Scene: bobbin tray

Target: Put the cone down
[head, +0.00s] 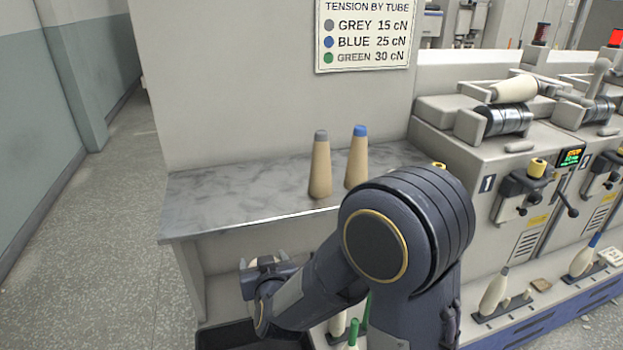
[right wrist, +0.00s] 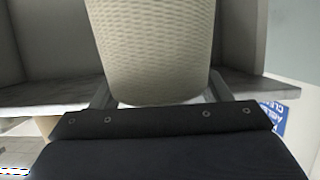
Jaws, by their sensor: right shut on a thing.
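My right gripper (head: 265,264) is in front of the shelf's front edge, below its top, and is shut on a cone. In the right wrist view the cone (right wrist: 155,50) is large, cream and textured, between the two fingers (right wrist: 160,95). Its upper part runs out of the picture, so its tip colour is hidden. In the head view only a small pale patch of it shows by the fingers. My left gripper is not in view.
A grey shelf (head: 225,205) carries a grey-tipped tan cone (head: 320,170) and a blue-tipped one (head: 357,165); its left part is clear. A black tray (head: 225,338) lies low in front. Green-tipped cones (head: 353,332) stand near my arm. Winding machines (head: 480,140) fill the right.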

